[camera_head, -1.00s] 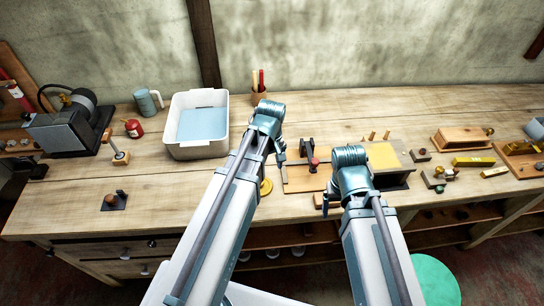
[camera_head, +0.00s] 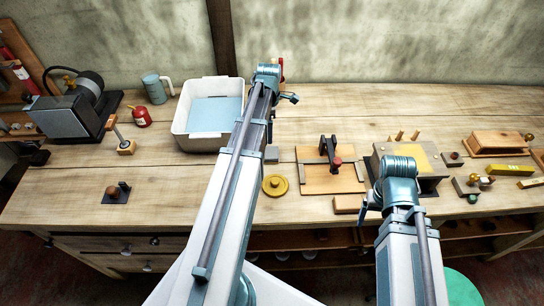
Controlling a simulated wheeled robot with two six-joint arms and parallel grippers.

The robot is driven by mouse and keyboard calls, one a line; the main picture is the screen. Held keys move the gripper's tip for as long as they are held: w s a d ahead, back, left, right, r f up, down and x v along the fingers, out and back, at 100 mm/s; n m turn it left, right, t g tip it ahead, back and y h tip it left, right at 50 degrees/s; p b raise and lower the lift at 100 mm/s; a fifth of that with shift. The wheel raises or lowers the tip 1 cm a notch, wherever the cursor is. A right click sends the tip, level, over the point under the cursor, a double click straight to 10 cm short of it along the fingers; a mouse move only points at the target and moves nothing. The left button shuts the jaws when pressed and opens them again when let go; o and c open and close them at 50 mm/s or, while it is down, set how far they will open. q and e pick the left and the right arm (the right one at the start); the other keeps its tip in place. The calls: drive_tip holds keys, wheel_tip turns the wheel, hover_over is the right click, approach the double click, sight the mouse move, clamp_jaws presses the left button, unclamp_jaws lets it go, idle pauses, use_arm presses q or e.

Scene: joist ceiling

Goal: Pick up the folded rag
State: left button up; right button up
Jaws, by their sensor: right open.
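I cannot make out a folded rag for certain. A flat pale blue surface (camera_head: 214,114) lies inside the white tub (camera_head: 181,125) at the back left; I cannot tell whether it is cloth or liquid. My left arm reaches across the bench, and its gripper (camera_head: 290,97) is near the back, right of the tub, small and partly hidden by the wrist. My right gripper (camera_head: 362,214) is open at the bench's front edge, mostly hidden by its wrist, beside a small wooden block (camera_head: 348,204).
A wooden board with a clamp (camera_head: 318,182), a yellow-topped block (camera_head: 424,157) and a brass disc (camera_head: 275,185) lie mid-bench. A grinder (camera_head: 65,117), a mug (camera_head: 154,88) and a red can (camera_head: 140,116) stand left. The left front bench is mostly clear.

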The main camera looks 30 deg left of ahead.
use_arm(q)
drive_tip(key=b, duration=0.7)
hover_over(271, 152)
drive_tip(key=f, duration=0.7)
drive_tip(key=shift+a+f, duration=0.25)
drive_tip(key=shift+f, duration=0.05)
drive_tip(key=f+b, duration=0.5)
drive_tip(key=shift+d+f, duration=0.1)
drive_tip(key=shift+d, duration=0.15)
drive_tip(key=c, duration=1.2)
drive_tip(key=shift+r, duration=0.2)
